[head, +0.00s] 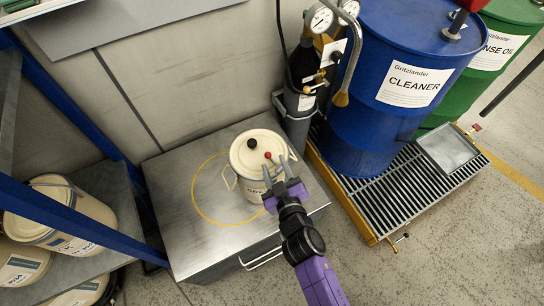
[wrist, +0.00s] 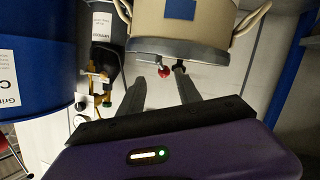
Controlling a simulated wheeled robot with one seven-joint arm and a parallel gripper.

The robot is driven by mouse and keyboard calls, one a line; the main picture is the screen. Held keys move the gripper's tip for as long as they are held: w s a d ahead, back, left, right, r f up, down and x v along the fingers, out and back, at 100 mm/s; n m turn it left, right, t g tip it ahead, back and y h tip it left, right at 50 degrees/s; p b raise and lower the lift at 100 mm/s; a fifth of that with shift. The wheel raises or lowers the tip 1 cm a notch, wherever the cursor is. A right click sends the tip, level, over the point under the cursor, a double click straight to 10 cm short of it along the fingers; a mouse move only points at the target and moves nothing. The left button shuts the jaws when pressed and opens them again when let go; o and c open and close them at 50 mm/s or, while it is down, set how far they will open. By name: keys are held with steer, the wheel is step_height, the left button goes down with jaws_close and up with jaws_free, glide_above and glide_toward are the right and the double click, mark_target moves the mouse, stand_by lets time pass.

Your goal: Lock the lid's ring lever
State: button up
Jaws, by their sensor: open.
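A cream can (head: 250,178) with a pale lid (head: 246,152) stands upright on the metal bench, at the right edge of a yellow circle. A black knob (head: 252,143) sits on the lid. A small red knob (head: 268,155), apparently the end of the ring lever, shows at the lid's front right; how the lever lies is unclear. My gripper (head: 276,169) is open at the can's front right. In the wrist view the red knob (wrist: 164,72) appears between the spread fingers of my gripper (wrist: 159,76), nearer the right one; contact cannot be told.
The metal bench (head: 180,235) is otherwise clear. A gas cylinder (head: 300,105) with gauges stands behind right. A blue drum (head: 375,135) and a green drum (head: 505,60) stand on a grated pallet (head: 390,200). A blue-framed shelf (head: 100,210) with several cans is at left.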

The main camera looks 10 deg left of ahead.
steer(key=shift+v, duration=1.65)
steer(key=s+d+r+t+y, duration=0.1)
steer(key=s+d+r, duration=0.15)
steer(key=r, duration=0.35)
steer(key=s+d+r+m+h, duration=0.2)
steer(key=s+d, duration=0.4)
steer(key=s, duration=0.4)
steer(key=s+d+r+m+h, duration=0.2)
steer(key=s+d+r, duration=0.4)
steer(key=s, duration=0.4)
steer(key=s+d+r+m+h, duration=0.2)
steer(key=s+d+r+m, duration=0.2)
steer(key=s+d, duration=0.4)
steer(key=shift+s+m, duration=0.3)
steer(key=shift+s, duration=0.8)
